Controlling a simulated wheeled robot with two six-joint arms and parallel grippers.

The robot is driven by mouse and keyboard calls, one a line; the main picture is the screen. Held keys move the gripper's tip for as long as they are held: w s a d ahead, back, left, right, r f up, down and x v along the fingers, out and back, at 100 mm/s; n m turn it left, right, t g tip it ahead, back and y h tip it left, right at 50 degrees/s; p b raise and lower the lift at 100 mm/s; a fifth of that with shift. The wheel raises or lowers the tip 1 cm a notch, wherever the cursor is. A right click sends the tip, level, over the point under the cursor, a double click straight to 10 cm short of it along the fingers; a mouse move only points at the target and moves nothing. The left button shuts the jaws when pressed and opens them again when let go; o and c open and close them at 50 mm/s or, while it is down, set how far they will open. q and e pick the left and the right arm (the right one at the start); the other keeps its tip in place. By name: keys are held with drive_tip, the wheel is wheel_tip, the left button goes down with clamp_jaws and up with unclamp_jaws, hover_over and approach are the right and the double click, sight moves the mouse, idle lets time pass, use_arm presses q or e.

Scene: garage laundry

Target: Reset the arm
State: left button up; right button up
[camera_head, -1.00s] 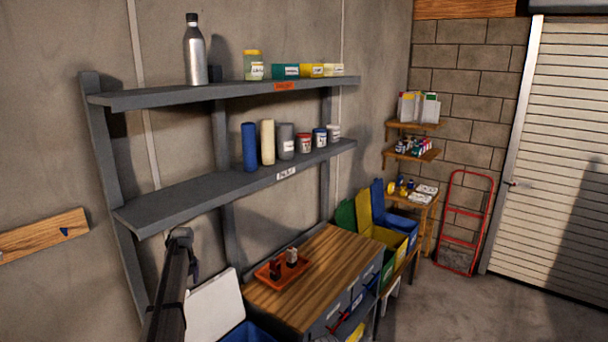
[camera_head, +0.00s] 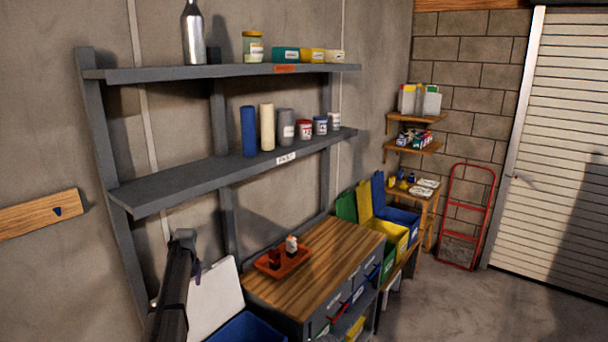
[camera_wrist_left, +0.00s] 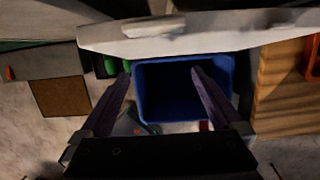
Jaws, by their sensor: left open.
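My left arm comes up from the bottom left of the head view, in front of the wall and below the lower shelf. In the left wrist view my left gripper (camera_wrist_left: 160,76) has its two dark fingers spread apart with nothing between them. Beyond the fingers is an open blue bin (camera_wrist_left: 184,66), with its white lid (camera_wrist_left: 150,36) along its far edge. In the head view the blue bin (camera_head: 250,328) and raised white lid (camera_head: 214,302) are just right of my arm. My right gripper is not in view.
Two grey shelves hold a metal bottle (camera_head: 193,38), tubs, and cylinders including a blue one (camera_head: 248,132). A wooden worktop (camera_head: 325,262) bears an orange tray (camera_head: 270,270) with small items. Coloured bins and a red hand truck (camera_head: 466,215) stand farther back. The floor at right is clear.

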use_arm(q)
drive_tip(key=s+d+f+t+y+b, duration=0.3)
drive_tip(key=s+d+f+b, duration=0.4)
drive_tip(key=d+b, duration=0.3)
drive_tip(key=s+d+f+t+y+b, duration=0.3)
drive_tip(key=s+d+f+y+b, duration=0.2)
drive_tip(key=b, duration=1.1)
drive_tip(key=shift+s+d+f+b, duration=0.4)
drive_tip(key=shift+s+d+f, duration=1.3)
drive_tip(key=shift+d, duration=0.8)
drive_tip(key=shift+s+r, duration=0.1)
drive_tip(key=shift+s, duration=0.05)
